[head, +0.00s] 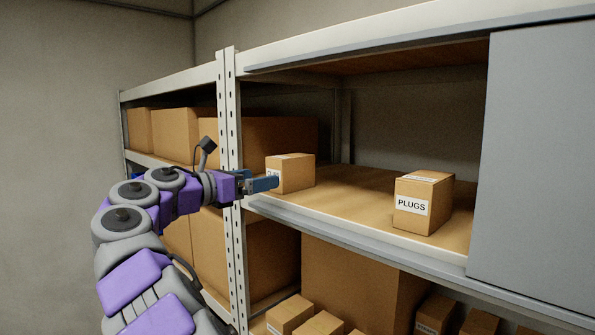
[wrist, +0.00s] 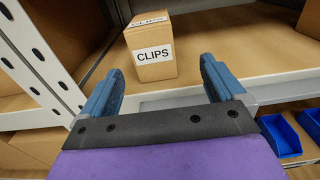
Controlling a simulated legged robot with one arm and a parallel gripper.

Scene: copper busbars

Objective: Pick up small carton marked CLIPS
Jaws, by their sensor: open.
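The small carton marked CLIPS (wrist: 150,62) stands upright on the shelf in the wrist view, just beyond and between my fingertips. In the head view the same carton (head: 296,174) sits near the left end of the shelf, its label mostly hidden by my gripper. My gripper (wrist: 160,85) is open and empty, with one blue finger at each side and the carton ahead of them. In the head view my gripper (head: 272,183) is at the shelf's front edge, close in front of the carton.
A carton marked PLUGS (head: 424,203) stands farther right on the same shelf (head: 350,205). A perforated upright (head: 232,150) rises just left of the CLIPS carton. A grey panel (head: 535,160) closes the right side. Blue bins (wrist: 280,135) show lower right in the wrist view.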

